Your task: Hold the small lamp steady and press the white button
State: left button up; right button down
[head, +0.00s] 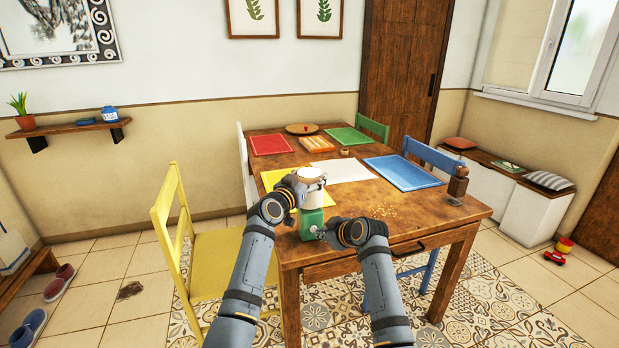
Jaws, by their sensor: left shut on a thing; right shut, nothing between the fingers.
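The small lamp (311,220) appears to be the thing with a green lower part and a pale top, upright at the near edge of the wooden table. My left gripper (299,190) is shut on its upper part and covers some of it. My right gripper (322,232) is shut and empty, with its fingertips close beside the green lower part on its right side. I cannot tell whether they touch it. I cannot make out the white button; it is hidden or too small.
The wooden table (371,210) holds yellow, red (270,145), green and blue (403,172) mats and a white sheet (345,170). A dark wooden object (458,184) stands at its right corner. Crumbs (387,211) lie right of my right gripper. A yellow chair (217,255) stands at left.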

jog(key=s+d, duration=0.2)
jog(key=s, duration=0.3)
jog(key=shift+s, duration=0.35)
pick_arm(q)
jog(key=o, duration=1.7)
